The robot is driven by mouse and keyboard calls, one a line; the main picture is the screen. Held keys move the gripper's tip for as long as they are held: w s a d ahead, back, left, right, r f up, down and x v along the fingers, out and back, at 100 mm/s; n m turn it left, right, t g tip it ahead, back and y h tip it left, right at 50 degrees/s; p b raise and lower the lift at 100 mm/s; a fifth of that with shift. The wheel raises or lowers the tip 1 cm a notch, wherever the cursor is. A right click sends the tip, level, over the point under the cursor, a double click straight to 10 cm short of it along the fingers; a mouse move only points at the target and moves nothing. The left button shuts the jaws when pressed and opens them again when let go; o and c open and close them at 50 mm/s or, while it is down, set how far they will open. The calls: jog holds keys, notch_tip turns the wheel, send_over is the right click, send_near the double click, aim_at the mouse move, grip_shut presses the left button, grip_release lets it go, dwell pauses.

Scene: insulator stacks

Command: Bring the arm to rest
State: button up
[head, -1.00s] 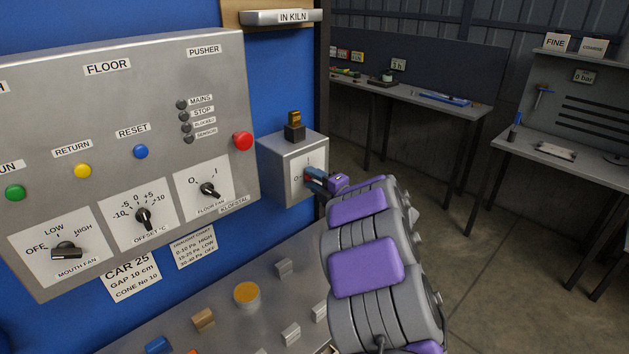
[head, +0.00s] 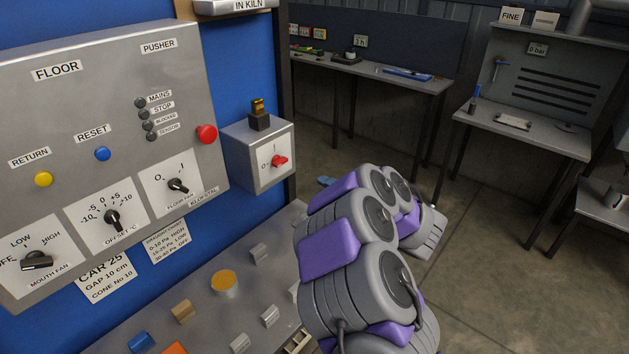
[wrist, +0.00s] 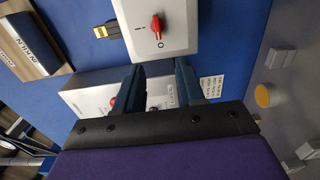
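My arm (head: 345,240) is folded in the lower middle of the head view. My gripper is mostly hidden behind it there; only a blue fingertip (head: 326,181) shows, apart from the switch box (head: 250,168). In the wrist view, the two dark blue fingers of my gripper (wrist: 157,72) stand apart with nothing held between them. The box's red rotary switch (head: 279,161) is uncovered, its handle lying roughly sideways in the head view. The switch also shows in the wrist view (wrist: 155,26), beyond the fingertips.
A grey control panel (head: 75,110) with knobs and buttons fills the left. A metal ledge (head: 215,310) below holds several small blocks and an orange-topped cylinder (head: 224,283). Workbenches (head: 530,135) stand at the back right, with open concrete floor (head: 480,240) before them.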

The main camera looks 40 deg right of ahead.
jog(key=shift+s, duration=0.4)
jog(key=shift+w, duration=0.1)
